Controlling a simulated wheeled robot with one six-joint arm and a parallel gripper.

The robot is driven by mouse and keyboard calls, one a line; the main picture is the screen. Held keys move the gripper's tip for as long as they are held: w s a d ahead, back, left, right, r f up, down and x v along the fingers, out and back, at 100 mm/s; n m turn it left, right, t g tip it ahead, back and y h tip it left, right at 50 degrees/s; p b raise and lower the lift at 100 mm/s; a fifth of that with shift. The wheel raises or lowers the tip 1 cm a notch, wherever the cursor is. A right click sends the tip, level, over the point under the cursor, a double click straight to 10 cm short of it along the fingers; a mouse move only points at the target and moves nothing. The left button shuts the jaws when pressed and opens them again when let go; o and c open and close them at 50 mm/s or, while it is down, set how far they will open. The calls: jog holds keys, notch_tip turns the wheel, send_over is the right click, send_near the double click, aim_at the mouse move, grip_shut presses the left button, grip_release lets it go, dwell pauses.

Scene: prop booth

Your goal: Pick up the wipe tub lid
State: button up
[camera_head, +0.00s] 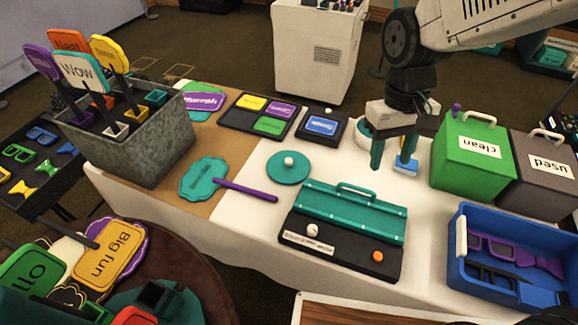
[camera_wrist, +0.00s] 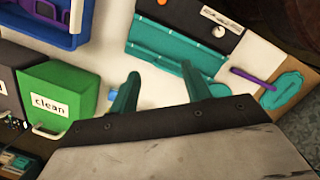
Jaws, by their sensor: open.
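The wipe tub lid appears to be the round teal disc (camera_head: 289,168) with a pale knob, lying flat on the white tabletop left of my gripper in the head view. A round white tub (camera_head: 365,131) stands partly hidden behind my gripper. A small blue and white item (camera_head: 406,166) shows at the right finger.
The teal and black case (camera_head: 350,212) lies in front of the lid. A teal paddle sign (camera_head: 204,180) with a purple handle reaches close to it. Green (camera_head: 470,165) and grey (camera_head: 533,178) boxes stand right, behind a blue crate (camera_head: 458,285).

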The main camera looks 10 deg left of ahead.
jog(key=w+a+f+n+t, duration=0.1)
jog(key=w+a+f, duration=0.3)
jog(key=a+f, duration=0.35)
jog(key=w+a+f+n, duration=0.1)
jog(key=w+a+f, duration=0.45)
jog(key=a, duration=0.35)
jog(key=t+y, duration=0.2)
send_near(289, 160)
jog(key=f, duration=0.6)
jog(key=w+a+f, duration=0.1)
jog(key=f, duration=0.1)
jog(key=shift+f, duration=0.25)
grip_shut()
